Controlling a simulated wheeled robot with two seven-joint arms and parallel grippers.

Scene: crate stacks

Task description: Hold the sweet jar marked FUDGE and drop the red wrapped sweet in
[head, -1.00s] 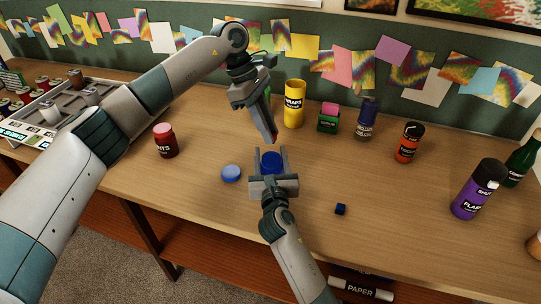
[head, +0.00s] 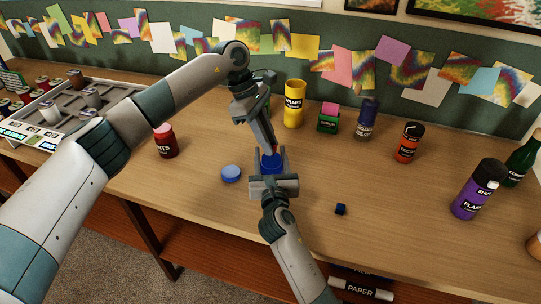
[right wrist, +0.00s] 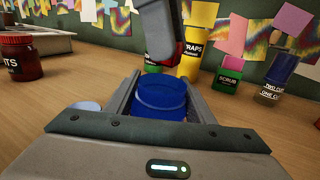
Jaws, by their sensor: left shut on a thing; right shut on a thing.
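An open blue jar (head: 271,164) stands upright on the table between the fingers of my right gripper (head: 270,158), which is shut on it. It also shows in the right wrist view (right wrist: 160,103), with its open mouth up. No FUDGE marking can be read on the side I see. My left gripper (head: 272,149) points down just above the jar's mouth, shut. A small hint of red shows at its fingertips; the red wrapped sweet is otherwise hidden by the fingers. In the right wrist view a grey part of my left gripper (right wrist: 157,30) hangs behind the jar.
The front right table is mostly clear.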

